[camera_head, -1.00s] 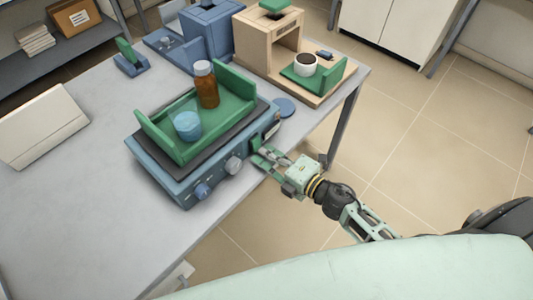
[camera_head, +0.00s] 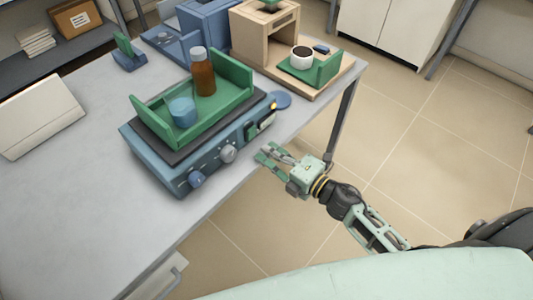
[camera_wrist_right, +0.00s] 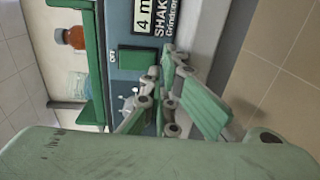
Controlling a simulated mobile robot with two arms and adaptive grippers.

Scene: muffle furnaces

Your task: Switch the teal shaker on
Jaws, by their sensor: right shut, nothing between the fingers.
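The teal shaker (camera_head: 165,172) stands on the bench with a green tray (camera_head: 222,110) on top, holding a brown bottle (camera_head: 204,76) and a blue jar (camera_head: 182,112). Its front has a blue knob (camera_head: 196,179), a grey knob (camera_head: 228,153) and a green rectangular switch (camera_head: 251,131). The switch also shows in the right wrist view (camera_wrist_right: 137,60), beside a label plate (camera_wrist_right: 154,18). My right gripper (camera_head: 267,152) is shut and empty, just in front of the switch and apart from it. The switch's on or off state cannot be told. My left gripper is not in view.
A wooden stand (camera_head: 266,38) with a white cup (camera_head: 302,57) on a green-sided platform is behind to the right. A blue disc (camera_head: 281,99) lies near the shaker's right end. A cream box (camera_head: 40,114) stands at left. The bench between box and shaker is clear.

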